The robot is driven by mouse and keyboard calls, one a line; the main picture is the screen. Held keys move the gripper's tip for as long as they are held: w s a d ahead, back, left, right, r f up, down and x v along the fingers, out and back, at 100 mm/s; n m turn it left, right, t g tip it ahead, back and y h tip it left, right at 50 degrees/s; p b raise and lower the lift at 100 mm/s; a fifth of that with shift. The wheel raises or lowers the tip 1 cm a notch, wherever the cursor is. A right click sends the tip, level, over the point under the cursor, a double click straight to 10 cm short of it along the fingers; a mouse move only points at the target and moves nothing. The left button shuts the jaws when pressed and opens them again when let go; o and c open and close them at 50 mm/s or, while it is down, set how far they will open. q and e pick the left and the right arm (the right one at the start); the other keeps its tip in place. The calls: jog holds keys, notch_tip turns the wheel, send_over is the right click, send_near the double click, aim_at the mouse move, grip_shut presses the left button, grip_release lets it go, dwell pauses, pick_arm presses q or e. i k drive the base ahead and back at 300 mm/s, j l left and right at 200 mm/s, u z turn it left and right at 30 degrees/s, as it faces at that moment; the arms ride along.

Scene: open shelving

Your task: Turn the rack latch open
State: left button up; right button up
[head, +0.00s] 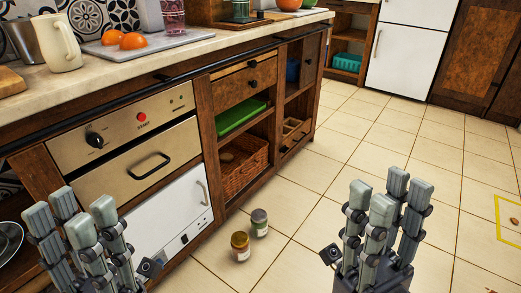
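I cannot pick out a rack latch for certain in the head view. The wooden counter unit (207,122) has open shelves with a green tray (240,117) and a wicker basket (246,165). A white door (165,215) low in the unit has a handle at its right edge and a small dark fitting (184,239) near its bottom. My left gripper (70,213) is open and empty at the lower left, in front of the unit. My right gripper (390,193) is open and empty at the lower right, over the tiled floor, apart from the unit.
Two small jars (240,246) (259,222) stand on the floor between my grippers. A panel with a black knob (95,140) and red button is above the white door. A white fridge (402,55) stands at the back. The floor on the right is mostly clear.

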aim_at(283, 150)
jog(key=i+l+u, duration=0.9)
jog(key=l, duration=0.15)
jog(key=i+l, duration=0.2)
jog(key=l, duration=0.2)
jog(key=i+l, duration=0.2)
jog(key=l, duration=0.15)
jog(key=i+l, duration=0.2)
jog(key=l, duration=0.2)
jog(key=i+l, duration=0.15)
jog(key=l, duration=0.2)
jog(key=i+u, duration=0.05)
